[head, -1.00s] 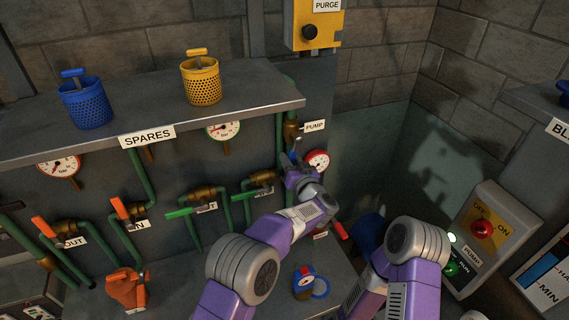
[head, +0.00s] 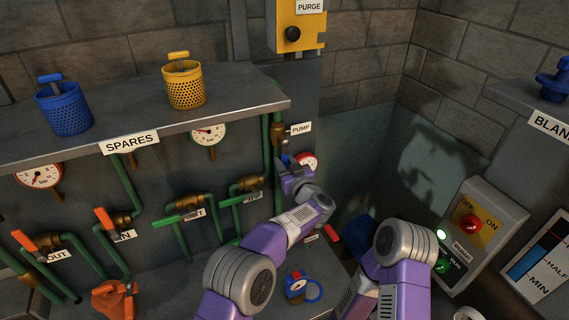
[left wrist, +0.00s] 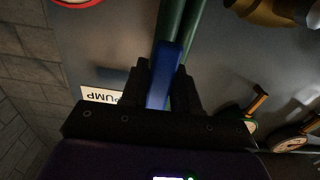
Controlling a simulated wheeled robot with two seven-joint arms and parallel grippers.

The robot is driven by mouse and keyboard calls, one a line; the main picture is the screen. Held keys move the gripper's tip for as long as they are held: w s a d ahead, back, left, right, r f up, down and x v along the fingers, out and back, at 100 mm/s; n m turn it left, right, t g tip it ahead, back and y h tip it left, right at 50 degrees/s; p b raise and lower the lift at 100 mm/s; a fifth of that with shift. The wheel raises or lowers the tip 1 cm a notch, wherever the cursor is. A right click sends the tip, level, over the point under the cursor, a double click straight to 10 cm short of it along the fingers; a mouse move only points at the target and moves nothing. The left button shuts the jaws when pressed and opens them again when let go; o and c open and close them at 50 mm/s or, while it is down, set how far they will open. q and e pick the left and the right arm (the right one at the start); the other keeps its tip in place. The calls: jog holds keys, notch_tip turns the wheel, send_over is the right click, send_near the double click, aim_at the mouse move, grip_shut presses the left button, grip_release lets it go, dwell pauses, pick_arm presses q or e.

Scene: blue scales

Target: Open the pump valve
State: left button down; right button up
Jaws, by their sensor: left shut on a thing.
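The pump valve is a brass body (head: 277,135) on a green vertical pipe beside the white PUMP label (head: 300,128). Its blue lever (head: 284,146) shows just above my left gripper (head: 289,168). In the left wrist view, the blue lever (left wrist: 166,76) lies between the two dark fingers of my left gripper (left wrist: 167,88), which is shut on it, in front of a green pipe. The PUMP label (left wrist: 101,96) appears upside down there. My right arm shows at the lower right of the head view, but its gripper is out of sight.
A shelf (head: 225,108) with a blue basket (head: 65,108) and a yellow basket (head: 185,84) overhangs the panel on the left. Green-handled (head: 180,219) and orange-handled (head: 104,218) valves line the panel. A pump switch box (head: 488,225) stands at right.

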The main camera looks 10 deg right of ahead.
pick_arm(q)
jog(key=shift+s+d+f, duration=0.1)
jog(key=shift+d+f, duration=0.05)
jog(key=shift+f, duration=0.15)
jog(key=c, duration=1.1)
grip_release()
jog(key=shift+o, duration=0.9)
jog(key=shift+r, duration=0.2)
jog(key=b+v, duration=0.1)
jog(key=v, duration=0.6)
jog(key=shift+s, duration=0.3)
